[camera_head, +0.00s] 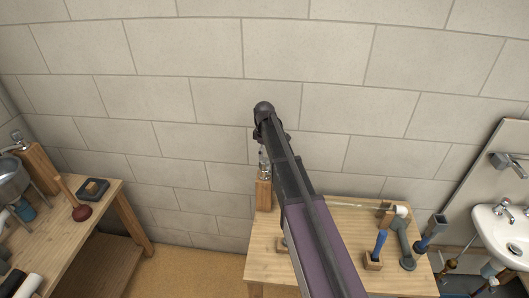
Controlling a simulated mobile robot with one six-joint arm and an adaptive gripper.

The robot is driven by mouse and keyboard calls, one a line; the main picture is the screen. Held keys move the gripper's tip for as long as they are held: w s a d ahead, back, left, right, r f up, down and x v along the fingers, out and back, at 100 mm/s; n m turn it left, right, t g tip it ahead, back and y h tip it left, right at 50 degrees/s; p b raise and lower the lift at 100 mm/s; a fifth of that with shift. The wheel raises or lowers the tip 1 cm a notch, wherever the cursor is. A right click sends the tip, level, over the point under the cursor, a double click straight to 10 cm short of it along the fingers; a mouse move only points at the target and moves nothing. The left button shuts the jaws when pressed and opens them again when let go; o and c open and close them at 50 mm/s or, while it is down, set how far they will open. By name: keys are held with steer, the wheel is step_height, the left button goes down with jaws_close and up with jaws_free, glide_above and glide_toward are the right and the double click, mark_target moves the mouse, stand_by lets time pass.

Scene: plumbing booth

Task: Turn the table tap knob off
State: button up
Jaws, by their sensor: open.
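A small metal tap with a clear-looking upper part (264,160) stands on an upright wooden block (264,194) at the back left of the middle wooden table (262,262). Its knob is small and partly covered by my arm, so its setting cannot be read. The dark end of my arm with my gripper (264,112) is in front of the wall, above the tap in the picture. It appears apart from the tap, and nothing shows in it. The fingers are hard to make out.
On the middle table are a blue-handled tool (380,243) in a wooden holder and a grey pipe piece (405,243). A white washbasin (500,222) is at right.

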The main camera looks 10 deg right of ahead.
mark_target(264, 160)
steer(key=shift+r+p, duration=3.6)
steer(key=shift+r, duration=0.35)
steer(key=s+f+m+b, duration=0.4)
steer(key=s+f+b, duration=0.1)
steer(key=s, duration=0.5)
steer(key=s+f+m+b, duration=0.4)
steer(key=s+f+b, duration=0.2)
steer(key=s, duration=0.4)
steer(key=s+f+m+b, duration=0.4)
steer(key=s+f+b, duration=0.1)
steer(key=s, duration=0.5)
steer(key=shift+a+f+b, duration=0.3)
